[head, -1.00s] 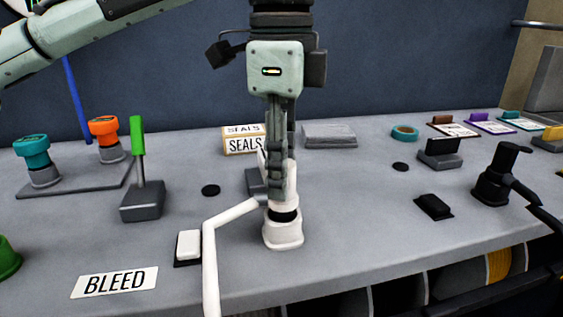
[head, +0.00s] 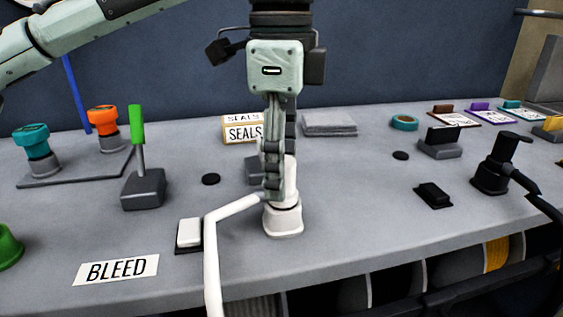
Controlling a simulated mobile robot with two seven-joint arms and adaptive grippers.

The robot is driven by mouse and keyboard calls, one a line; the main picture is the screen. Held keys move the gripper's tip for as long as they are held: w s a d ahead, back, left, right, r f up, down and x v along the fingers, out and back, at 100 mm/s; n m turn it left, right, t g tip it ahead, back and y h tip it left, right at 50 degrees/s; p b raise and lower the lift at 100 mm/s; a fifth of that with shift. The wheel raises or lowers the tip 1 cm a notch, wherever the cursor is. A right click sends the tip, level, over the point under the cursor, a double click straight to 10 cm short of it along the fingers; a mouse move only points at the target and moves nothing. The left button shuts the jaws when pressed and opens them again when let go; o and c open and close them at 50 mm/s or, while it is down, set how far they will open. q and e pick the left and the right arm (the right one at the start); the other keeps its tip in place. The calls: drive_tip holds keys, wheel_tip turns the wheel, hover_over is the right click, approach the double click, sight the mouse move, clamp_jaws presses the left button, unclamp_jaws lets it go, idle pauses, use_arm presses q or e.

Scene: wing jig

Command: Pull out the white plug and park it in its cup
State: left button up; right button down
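The white plug (head: 291,182) stands upright at the white round base (head: 283,221) near the table's front. Its white hose (head: 232,207) leaves to the left and bends down over the front edge. My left gripper (head: 278,188) points straight down with its fingers closed around the plug, and one finger hides part of it. The plug meets the base with only a thin dark line between them. I cannot tell how deep it sits. My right gripper is not in view.
A white block on a black pad (head: 189,234) and the BLEED label (head: 116,269) lie to the left. A grey block (head: 255,170) is partly hidden behind my gripper. A black plug (head: 495,165) with a black hose stands at right. The table between is mostly clear.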

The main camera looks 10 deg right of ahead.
use_arm(q)
wheel_tip(320, 180, up, 12)
idle(0.6)
